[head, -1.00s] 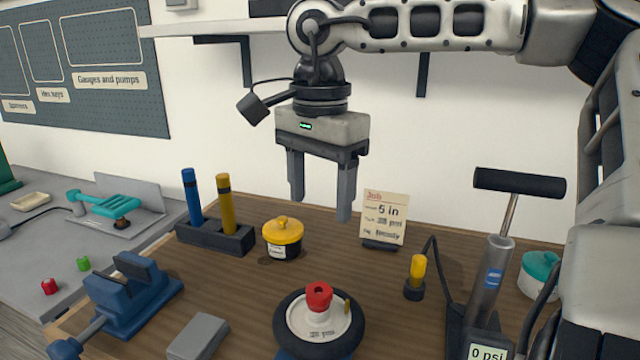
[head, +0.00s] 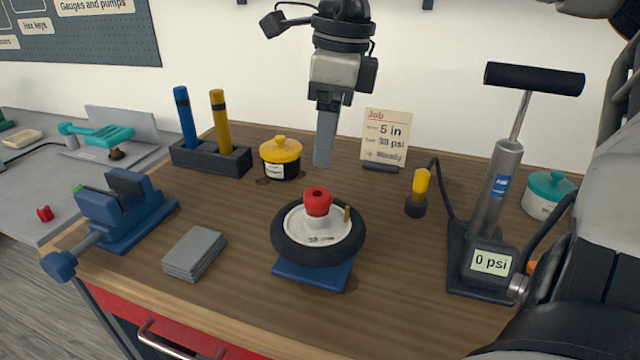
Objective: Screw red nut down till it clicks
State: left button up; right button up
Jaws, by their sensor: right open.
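The red nut (head: 317,201) sits on top of the white hub at the centre of a small wheel (head: 282,250) with a black tyre. The wheel lies flat on a blue stand (head: 312,277) on the wooden bench. My right gripper (head: 323,160) points down above and slightly behind the nut, apart from it. It is open and seen edge-on, so one finger hides the other, and nothing shows between them. My left gripper is not in view.
A pump (head: 492,210) reading 0 psi stands right. A yellow-capped piece (head: 421,187), job card (head: 385,138), yellow-lidded pot (head: 281,158) and pen block (head: 210,160) stand behind. A blue vise (head: 125,215) and grey plates (head: 195,254) are left. Bench front is clear.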

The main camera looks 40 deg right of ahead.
aim_at(318, 198)
jog(key=f, duration=0.6)
jog(key=w+f, duration=0.1)
jog(key=f, duration=0.2)
jog(key=shift+a+f, duration=0.3)
jog(key=shift+a, duration=0.1)
